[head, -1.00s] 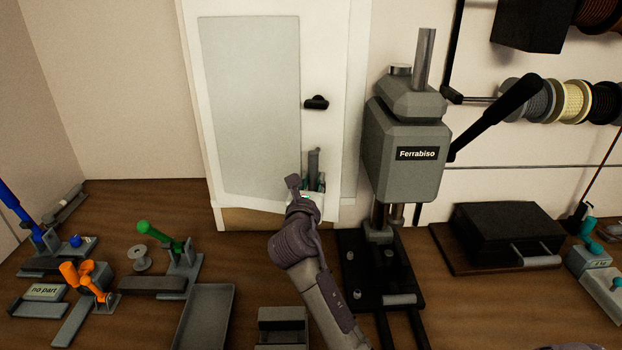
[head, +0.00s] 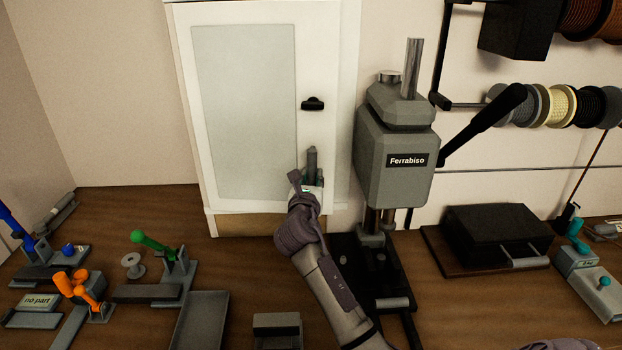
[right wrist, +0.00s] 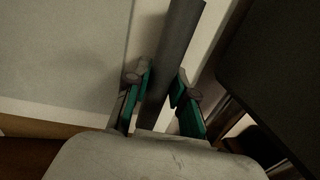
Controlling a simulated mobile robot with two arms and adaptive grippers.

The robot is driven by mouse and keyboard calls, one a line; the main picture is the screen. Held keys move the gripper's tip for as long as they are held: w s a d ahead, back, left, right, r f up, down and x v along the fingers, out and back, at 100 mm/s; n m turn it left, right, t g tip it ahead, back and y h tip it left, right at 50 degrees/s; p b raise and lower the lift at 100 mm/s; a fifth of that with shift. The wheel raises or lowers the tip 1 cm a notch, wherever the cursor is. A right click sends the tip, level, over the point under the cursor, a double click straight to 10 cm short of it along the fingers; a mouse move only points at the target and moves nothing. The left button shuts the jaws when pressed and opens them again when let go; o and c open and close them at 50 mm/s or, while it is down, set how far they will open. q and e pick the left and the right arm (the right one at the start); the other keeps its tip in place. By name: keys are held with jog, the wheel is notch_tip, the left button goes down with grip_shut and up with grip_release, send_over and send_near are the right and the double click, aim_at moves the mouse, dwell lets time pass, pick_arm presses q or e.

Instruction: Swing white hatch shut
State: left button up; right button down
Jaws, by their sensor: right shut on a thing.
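The white hatch (head: 305,60), with a pale grey panel, is upright on a cabinet at the back wall. It looks flush with the cabinet front, or nearly so. A small black catch (head: 313,103) sits on its right side. Below the catch is a grey upright bar handle (head: 312,160), which also shows in the right wrist view (right wrist: 174,60). My right gripper (head: 311,183) is shut on this bar, with teal finger pads on both sides of it in the right wrist view (right wrist: 162,98). My left gripper is not in view.
A grey Ferrabiso press (head: 395,165) stands close to the right of the hatch. Several clamps and a grey tray (head: 200,325) lie on the bench at left. A black box (head: 497,235) is at right. Bench in front of the cabinet's left side is clear.

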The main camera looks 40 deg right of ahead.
jog(key=shift+x, duration=1.75)
jog(key=c, duration=0.9)
grip_release()
jog(key=shift+d+r, duration=0.1)
jog(key=shift+d, duration=0.05)
jog(key=shift+s, duration=0.1)
jog(key=shift+s+a, duration=0.2)
jog(key=shift+a, duration=0.15)
jog(key=v, duration=1.1)
